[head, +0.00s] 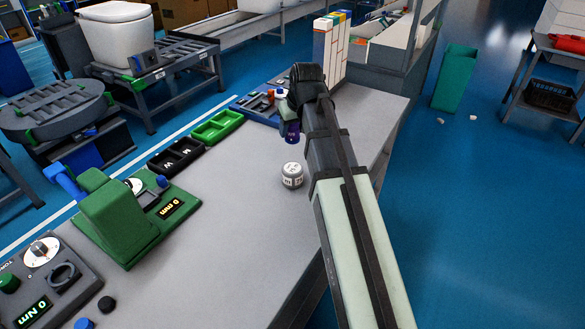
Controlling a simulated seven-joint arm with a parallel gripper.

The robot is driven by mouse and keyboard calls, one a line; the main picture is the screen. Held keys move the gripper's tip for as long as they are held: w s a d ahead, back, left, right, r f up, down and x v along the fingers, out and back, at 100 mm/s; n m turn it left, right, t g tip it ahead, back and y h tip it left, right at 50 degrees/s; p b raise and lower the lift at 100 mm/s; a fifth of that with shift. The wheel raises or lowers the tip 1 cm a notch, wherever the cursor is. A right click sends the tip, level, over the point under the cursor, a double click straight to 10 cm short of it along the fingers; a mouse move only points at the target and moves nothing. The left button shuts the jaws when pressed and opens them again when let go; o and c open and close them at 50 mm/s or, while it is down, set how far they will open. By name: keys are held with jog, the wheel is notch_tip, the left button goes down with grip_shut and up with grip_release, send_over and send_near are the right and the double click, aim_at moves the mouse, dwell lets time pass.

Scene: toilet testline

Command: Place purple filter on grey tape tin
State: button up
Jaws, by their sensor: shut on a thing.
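The purple filter (292,133) hangs under my gripper (290,121), which is shut on it above the table. The arm and gripper body cover part of the grip, so the fingers are hard to make out. A small round grey-white tin (292,176) with dark lettering, which looks like the grey tape tin, stands upright on the table. The filter appears just above and behind the tin in the picture, apart from it. How high the filter is above the table cannot be told exactly.
The grey table (215,225) is bare around the tin. A green gauge device (125,220) and a torque tester (45,275) stand front left. Upright binders (330,50) stand at the back.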

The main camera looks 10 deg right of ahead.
jog(key=shift+f, duration=5.35)
jog(key=shift+f, duration=0.1)
jog(key=o, duration=1.1)
jog(key=shift+c, duration=0.2)
jog(key=v, duration=1.2)
